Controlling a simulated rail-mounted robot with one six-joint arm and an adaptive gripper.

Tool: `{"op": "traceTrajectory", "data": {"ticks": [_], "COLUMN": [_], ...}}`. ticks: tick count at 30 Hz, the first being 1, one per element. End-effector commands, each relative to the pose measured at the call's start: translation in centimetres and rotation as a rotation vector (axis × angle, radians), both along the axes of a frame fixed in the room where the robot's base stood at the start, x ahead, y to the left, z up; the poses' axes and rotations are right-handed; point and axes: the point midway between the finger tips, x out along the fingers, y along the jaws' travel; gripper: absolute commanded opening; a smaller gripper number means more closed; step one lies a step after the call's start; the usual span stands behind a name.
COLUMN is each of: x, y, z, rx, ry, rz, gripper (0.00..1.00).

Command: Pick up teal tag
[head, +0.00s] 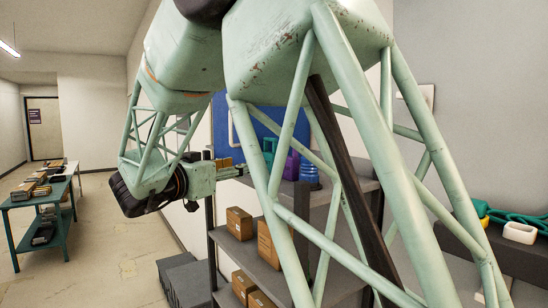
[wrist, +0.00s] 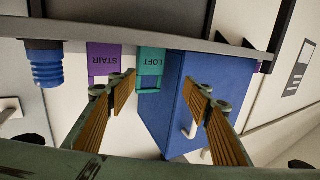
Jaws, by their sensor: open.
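The teal tag (wrist: 151,62), lettered LOFT, appears upside down in the wrist view, against the grey shelf edge. Its lower part in the picture has a frame-like shape with an opening. In the head view a teal shape (head: 269,148), partly hidden behind my arm, stands on the shelf. My gripper (wrist: 163,88) is open, with one finger on either side in the wrist view and nothing held between them. The tag lies beyond the fingertips, nearer the left one, apparently apart from them. My gripper (head: 228,168) points toward the shelf in the head view.
A purple tag (wrist: 104,60) lettered STAIR is close beside the teal one. A blue box-like panel (wrist: 185,105) is on its other side. A ribbed blue bottle (wrist: 45,66) stands farther left. Cardboard boxes (head: 239,222) sit on the lower shelf.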

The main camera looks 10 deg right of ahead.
Motion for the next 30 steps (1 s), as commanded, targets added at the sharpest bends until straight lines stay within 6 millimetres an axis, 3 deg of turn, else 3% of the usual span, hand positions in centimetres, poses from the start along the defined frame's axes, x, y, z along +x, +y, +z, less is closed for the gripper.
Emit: {"op": "traceTrajectory", "data": {"ticks": [6, 17, 30], "x": [-1.1, -1.2, 0.7], "y": [-0.2, -0.3, -2.4], "z": [0.2, 0.2, 0.3], "rx": [-0.024, -0.025, -0.025], "ry": [0.005, 0.005, 0.005], "rz": [-0.056, -0.06, -0.061], "gripper": [0.46, 0.46, 0.46]}}
